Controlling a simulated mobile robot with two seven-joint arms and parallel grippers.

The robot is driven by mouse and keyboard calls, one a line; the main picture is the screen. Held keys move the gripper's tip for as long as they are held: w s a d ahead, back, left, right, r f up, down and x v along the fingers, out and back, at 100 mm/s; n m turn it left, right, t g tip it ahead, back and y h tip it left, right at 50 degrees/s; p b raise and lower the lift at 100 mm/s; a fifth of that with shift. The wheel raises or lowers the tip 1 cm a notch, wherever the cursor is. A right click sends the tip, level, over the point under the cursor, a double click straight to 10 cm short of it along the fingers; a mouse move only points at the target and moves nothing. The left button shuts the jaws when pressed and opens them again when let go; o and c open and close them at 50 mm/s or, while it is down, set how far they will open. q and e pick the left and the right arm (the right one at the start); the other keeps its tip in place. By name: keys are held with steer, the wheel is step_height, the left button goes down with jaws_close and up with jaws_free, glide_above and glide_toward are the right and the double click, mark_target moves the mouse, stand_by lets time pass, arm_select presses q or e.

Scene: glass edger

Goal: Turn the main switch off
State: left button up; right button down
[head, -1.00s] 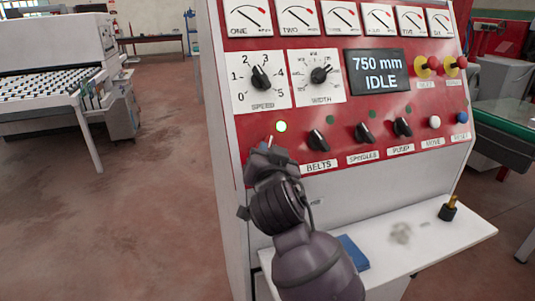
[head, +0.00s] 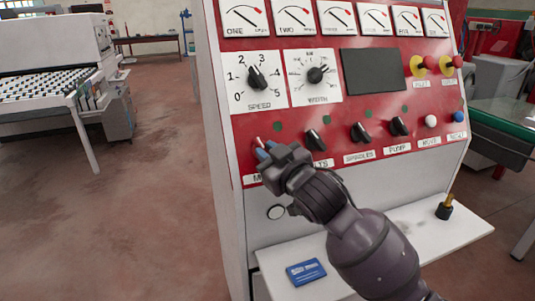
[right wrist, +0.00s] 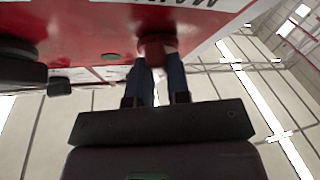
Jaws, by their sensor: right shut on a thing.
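The main switch (right wrist: 155,46) is a reddish knob at the lower left of the red control panel (head: 240,120). In the head view, its label is partly covered and only the first letter shows. My right gripper (head: 263,154) is at the switch, and its blue fingertips are shut on the knob. In the right wrist view the two fingers (right wrist: 158,78) reach up to the knob, one on each side. The lamp (head: 277,126) above the switch is dark. The display (head: 373,76) is blank. My left gripper is not in view.
Black knobs (head: 360,132) for belts, spindles and pump sit right of the switch. Red buttons (head: 430,62) with yellow collars are at the upper right. A white shelf (head: 400,240) below holds a blue card (head: 306,272) and a black-and-brass item (head: 446,207).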

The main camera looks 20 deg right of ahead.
steer(key=shift+d+n+g+y, duration=0.1)
steer(key=shift+n+g+y, duration=0.25)
steer(key=shift+n, duration=0.55)
steer(key=shift+n+y, duration=0.25)
steer(key=shift+n, duration=0.05)
steer(key=c, duration=1.1)
jaws_free()
steer(key=shift+w, duration=0.1)
steer(key=b+v, duration=0.1)
steer(key=v, duration=1)
steer(key=shift+b, duration=0.35)
